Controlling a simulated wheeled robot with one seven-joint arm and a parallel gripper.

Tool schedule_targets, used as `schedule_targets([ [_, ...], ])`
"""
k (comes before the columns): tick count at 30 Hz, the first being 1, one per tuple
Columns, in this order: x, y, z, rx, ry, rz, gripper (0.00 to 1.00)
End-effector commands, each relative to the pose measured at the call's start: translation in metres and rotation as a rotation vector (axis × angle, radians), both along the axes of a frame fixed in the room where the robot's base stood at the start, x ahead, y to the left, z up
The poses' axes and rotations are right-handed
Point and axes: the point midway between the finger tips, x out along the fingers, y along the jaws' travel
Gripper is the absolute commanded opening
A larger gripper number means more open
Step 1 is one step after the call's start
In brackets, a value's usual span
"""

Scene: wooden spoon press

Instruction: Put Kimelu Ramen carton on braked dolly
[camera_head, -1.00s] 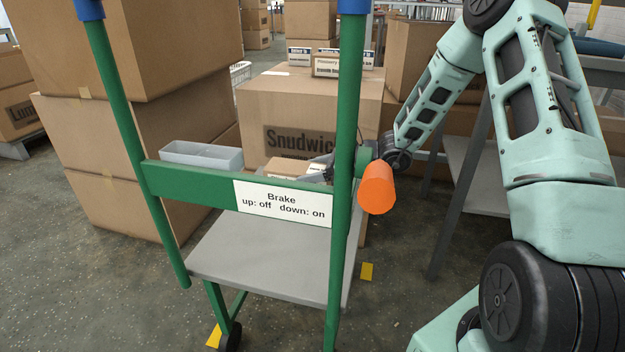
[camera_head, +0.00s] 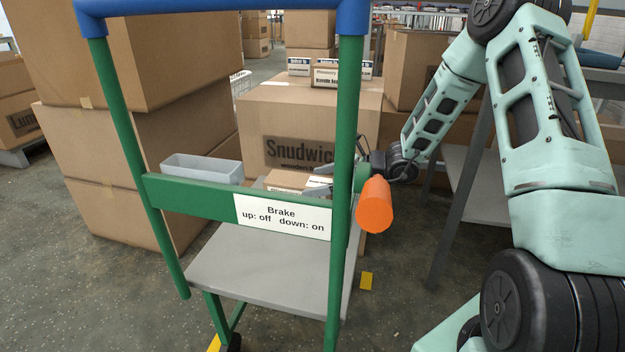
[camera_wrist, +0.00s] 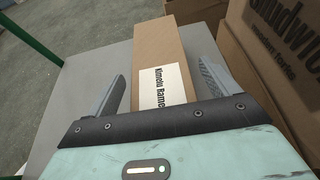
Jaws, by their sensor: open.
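The Kimelu Ramen carton (camera_wrist: 160,62) is a long brown box with a white label. In the wrist view it appears to lie on the grey deck (camera_wrist: 92,85) of the dolly. My gripper (camera_wrist: 160,80) is open, with one finger on each side of the carton and a visible gap at both sides. In the head view the carton (camera_head: 287,181) shows only partly behind the dolly's green crossbar (camera_head: 190,192), beside my gripper (camera_head: 318,183). The orange brake lever (camera_head: 374,206) points down, by the sign reading "down: on".
A large Snudwich carton (camera_head: 275,118) stands close behind the dolly, with small boxes on top. A grey bin (camera_head: 202,170) shows just behind the crossbar. Tall stacked cartons (camera_head: 140,130) stand at left. A grey table (camera_head: 470,180) is at right.

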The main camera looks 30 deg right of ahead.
Motion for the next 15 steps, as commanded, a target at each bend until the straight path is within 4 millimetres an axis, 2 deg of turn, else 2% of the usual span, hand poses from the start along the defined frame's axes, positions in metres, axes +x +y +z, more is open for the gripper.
schedule_targets([
  [1, -0.007, -0.008, 0.010, -0.001, 0.002, -0.005, 0.87],
  [6, -0.032, -0.032, 0.025, 0.000, 0.001, -0.004, 0.87],
  [15, -0.061, -0.061, 0.038, 0.000, 0.000, -0.002, 0.87],
])
